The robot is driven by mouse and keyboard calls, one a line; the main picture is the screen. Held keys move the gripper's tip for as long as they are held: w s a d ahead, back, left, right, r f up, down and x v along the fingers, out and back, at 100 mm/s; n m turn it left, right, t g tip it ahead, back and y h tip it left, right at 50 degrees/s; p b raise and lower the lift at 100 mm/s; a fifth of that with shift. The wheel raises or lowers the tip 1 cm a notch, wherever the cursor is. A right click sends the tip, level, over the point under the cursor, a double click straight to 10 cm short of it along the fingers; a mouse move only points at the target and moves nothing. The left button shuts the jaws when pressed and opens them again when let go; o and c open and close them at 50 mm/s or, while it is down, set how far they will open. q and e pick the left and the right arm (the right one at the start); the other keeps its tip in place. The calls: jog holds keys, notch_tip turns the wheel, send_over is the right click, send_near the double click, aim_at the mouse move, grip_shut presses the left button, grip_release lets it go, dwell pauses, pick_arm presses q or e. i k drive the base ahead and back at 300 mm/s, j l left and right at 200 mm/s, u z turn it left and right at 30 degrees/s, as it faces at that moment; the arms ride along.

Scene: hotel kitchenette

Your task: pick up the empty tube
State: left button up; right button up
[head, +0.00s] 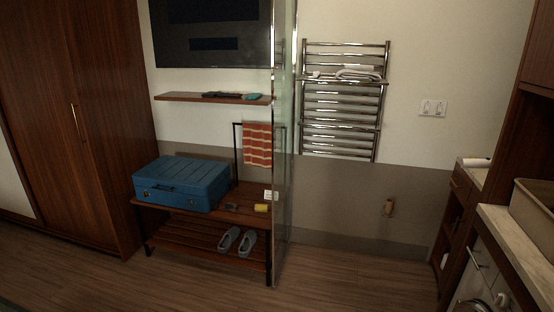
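Neither of my grippers is in view.
A glass panel (284,150) stands mid-view. Left of it, a wooden bench (180,219) bears a blue suitcase (181,183), with grey shoes (238,241) below. A towel rack (342,110) hangs on the wall. Counters (522,250) line the right. The floor (350,278) between is clear.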

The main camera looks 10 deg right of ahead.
aim_at(390, 203)
jog(key=i+l+z, duration=0.15)
jog(key=i+z, duration=0.3)
jog(key=i+j+z, duration=0.1)
jog(key=i+z, duration=0.3)
jog(key=i, duration=0.2)
jog(key=i+j+z, duration=0.2)
jog(key=i+z, duration=0.25)
jog(key=i, duration=0.1)
